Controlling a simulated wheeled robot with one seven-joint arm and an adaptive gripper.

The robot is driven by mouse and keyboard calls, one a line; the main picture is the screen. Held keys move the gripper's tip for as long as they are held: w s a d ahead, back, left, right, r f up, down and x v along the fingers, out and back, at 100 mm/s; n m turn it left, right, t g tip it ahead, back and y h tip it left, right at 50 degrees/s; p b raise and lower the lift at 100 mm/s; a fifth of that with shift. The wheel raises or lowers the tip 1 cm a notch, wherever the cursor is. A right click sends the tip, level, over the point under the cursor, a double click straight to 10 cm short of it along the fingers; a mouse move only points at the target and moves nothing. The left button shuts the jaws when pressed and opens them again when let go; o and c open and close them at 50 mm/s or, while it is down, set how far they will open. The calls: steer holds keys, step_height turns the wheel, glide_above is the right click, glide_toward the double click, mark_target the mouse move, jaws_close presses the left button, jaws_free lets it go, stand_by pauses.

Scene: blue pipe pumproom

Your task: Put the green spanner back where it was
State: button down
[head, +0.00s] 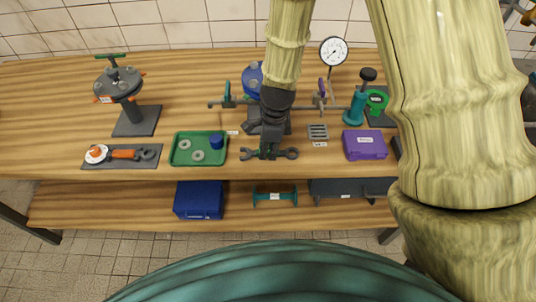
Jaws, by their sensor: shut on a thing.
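My gripper (268,150) points down over the front edge of the workbench and is shut on the middle of a dark double-ended spanner (288,153). The spanner lies crosswise in the picture, its open ends showing left and right of the fingers. It looks dark grey; a green colour is hard to make out at this size. I cannot tell whether it touches the bench or hangs just above it. No clearly marked empty place for the spanner can be made out.
A green tray (175,160) with rings and a blue piece is left of my gripper. A dark mat (90,163) with an orange-handled tool lies farther left. A slotted grey block (318,131) and purple case (365,145) are right. A pipe assembly with gauge (333,52) stands behind.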

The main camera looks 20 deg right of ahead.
steer(key=shift+f+b, duration=0.3)
steer(key=shift+f, duration=0.3)
steer(key=shift+f, duration=0.1)
steer(key=c, duration=1.3)
jaws_free()
step_height(320, 180, up, 12)
steer(key=d+b, duration=0.1)
steer(key=shift+s+b, duration=0.2)
steer(key=shift+b, duration=0.2)
